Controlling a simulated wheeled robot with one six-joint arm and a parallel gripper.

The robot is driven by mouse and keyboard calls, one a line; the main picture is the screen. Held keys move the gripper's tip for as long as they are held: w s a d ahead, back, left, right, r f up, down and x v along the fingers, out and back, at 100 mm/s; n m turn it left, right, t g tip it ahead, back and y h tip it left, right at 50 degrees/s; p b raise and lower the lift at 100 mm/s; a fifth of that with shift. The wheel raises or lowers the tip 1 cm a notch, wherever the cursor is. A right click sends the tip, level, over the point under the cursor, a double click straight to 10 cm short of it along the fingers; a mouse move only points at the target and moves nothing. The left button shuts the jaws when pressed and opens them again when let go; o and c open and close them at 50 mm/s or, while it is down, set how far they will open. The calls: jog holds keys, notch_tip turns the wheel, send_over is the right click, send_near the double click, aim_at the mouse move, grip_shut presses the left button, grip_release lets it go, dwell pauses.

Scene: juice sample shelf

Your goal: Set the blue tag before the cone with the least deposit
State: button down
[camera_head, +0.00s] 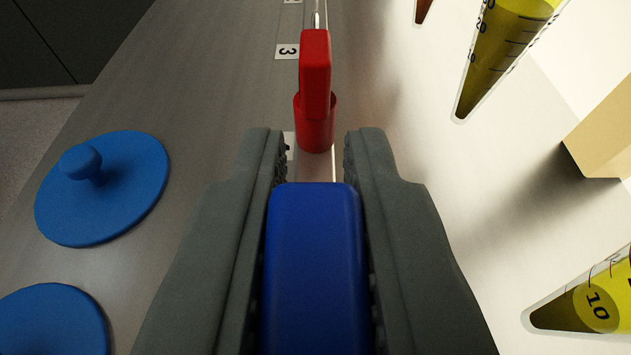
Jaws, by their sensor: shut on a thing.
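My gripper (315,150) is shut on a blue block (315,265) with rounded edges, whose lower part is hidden. I cannot tell for sure whether this block is the tag. At the upper right, a yellow cone (500,45) with scale marks has a dark tip. Another yellow cone (595,300) is cut off by the lower right edge, with dark matter in its tip and a round 10 mark. A reddish-brown cone tip (423,10) shows at the top edge. Deposit heights cannot be compared fully here.
A red handle-like piece (315,70) on a red cylinder stands just beyond my fingertips, by a label reading 3 (287,51). Two blue discs, one knobbed (115,205) and one cut off (50,325), lie on the grey surface at left. A tan block (600,130) is at right.

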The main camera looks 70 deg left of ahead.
jog(key=shift+f, duration=1.7)
dwell(0.7)
jog(key=c, duration=1.3)
grip_release()
